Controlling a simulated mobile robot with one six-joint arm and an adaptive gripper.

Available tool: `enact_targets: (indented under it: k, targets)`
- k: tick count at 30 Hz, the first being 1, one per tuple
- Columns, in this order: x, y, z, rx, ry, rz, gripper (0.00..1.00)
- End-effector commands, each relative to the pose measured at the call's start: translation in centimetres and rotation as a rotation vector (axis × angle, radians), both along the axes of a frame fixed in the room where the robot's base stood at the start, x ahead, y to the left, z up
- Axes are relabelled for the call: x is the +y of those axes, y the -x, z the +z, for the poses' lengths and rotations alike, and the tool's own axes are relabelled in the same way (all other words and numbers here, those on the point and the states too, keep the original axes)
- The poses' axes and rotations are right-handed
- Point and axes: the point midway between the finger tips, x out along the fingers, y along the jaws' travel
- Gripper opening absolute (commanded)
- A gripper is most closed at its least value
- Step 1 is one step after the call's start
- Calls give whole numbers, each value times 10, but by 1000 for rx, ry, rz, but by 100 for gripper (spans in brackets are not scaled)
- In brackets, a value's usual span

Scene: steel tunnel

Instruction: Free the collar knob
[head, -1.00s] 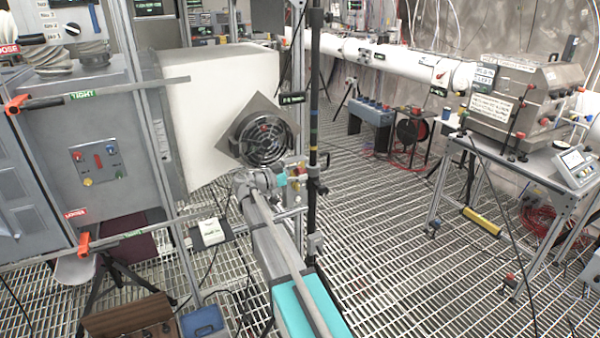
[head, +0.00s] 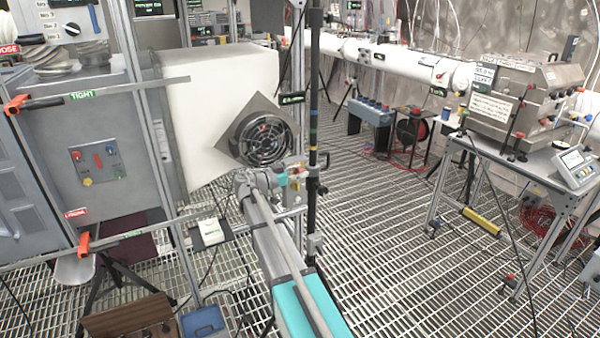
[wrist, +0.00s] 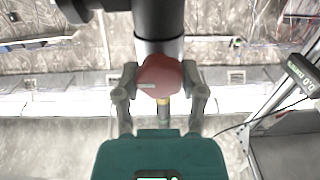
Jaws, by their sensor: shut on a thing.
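In the wrist view a dull red lobed knob (wrist: 161,72) sits between the two grey fingers of my gripper (wrist: 160,80). The fingers press on it from both sides. The knob stands in front of a thick black tube (wrist: 159,18) that ends at a paler grey section. In the head view the thin dark upright post (head: 314,115) stands at the end of my arm. The collar (head: 317,186) on the post is small and partly hidden. My fingers and the knob are too small to make out clearly there.
A square plate with a dark round grille (head: 262,138) sits close to the left of the post, in front of a white box (head: 222,95). A metal frame and clamp bars stand left. Open grating floor (head: 385,240) lies right, before a bench (head: 530,160).

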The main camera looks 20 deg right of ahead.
Motion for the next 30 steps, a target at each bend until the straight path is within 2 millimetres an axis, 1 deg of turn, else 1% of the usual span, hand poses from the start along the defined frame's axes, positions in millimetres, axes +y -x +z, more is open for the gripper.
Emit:
enact_targets:
  k: [8, 14, 30]
  targets:
    - [1, -1, 0, 75, 2, 0, 5]
    - [1, -1, 0, 197, 6, 1, 5]
    - [2, -3, -2, 690, 23, 2, 5]
